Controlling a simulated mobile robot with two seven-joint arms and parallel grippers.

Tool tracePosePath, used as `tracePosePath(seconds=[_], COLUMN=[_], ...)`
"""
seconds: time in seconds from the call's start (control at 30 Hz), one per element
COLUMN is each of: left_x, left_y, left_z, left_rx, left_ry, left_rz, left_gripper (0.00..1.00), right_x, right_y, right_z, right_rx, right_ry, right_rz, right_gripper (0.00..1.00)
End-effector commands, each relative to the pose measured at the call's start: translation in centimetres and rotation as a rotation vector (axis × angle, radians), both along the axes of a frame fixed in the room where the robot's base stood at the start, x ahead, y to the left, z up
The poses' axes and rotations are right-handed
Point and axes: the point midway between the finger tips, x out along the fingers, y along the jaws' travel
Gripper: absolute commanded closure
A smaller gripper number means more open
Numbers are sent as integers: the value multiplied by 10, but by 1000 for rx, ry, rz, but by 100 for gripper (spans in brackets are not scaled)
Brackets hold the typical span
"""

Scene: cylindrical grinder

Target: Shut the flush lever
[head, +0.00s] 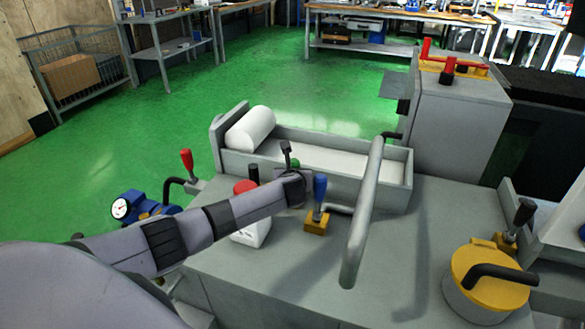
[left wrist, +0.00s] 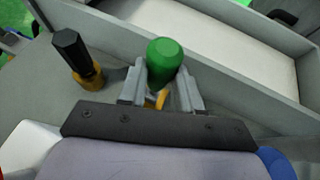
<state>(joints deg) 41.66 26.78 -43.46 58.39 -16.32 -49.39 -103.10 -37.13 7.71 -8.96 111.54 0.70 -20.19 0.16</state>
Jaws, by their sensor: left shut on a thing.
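My left gripper (left wrist: 161,88) has its two fingers on either side of a green-knobbed lever (left wrist: 166,58), closed on it below the knob. A bit of yellow shows between the fingers. In the head view the green knob (head: 295,163) peeks out just behind my left gripper (head: 293,180), and the lever's lower part is hidden. No label shows which handle is the flush lever. My right gripper is in neither view.
A black-handled lever with a yellow base (left wrist: 78,58) stands left of the green one. A blue-handled lever (head: 319,190) and a grey bent bar (head: 362,212) stand to the right. A grey trough (head: 340,160) lies behind; a red-topped white box (head: 250,232) is near my arm.

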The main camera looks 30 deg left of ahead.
Motion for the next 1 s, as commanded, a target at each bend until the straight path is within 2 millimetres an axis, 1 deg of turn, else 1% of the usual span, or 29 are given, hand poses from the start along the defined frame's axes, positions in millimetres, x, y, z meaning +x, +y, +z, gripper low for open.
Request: tracePosePath(seconds=[0.03, 0.2, 0.6, 0.63, 0.67, 0.7, 1.0], left_x=[1, 2, 3, 2, 3, 3, 2], left_y=[0, 0, 0, 1, 1, 1, 1], left_z=[2, 1, 1, 1, 1, 1, 1], left_rx=[-1, -5, -5, -5, -5, -4, -5], left_ry=[7, 23, 25, 25, 25, 24, 24], left_rz=[1, 1, 0, 0, 0, 0, 0], left_gripper=[100, 100, 100, 64, 54, 41, 41], right_x=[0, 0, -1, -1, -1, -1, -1], right_y=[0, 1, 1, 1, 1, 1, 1], right_z=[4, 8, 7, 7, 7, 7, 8], right_rx=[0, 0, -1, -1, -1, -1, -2], right_ry=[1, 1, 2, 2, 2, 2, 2], right_rz=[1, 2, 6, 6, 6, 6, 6], right_gripper=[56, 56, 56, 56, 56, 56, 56])
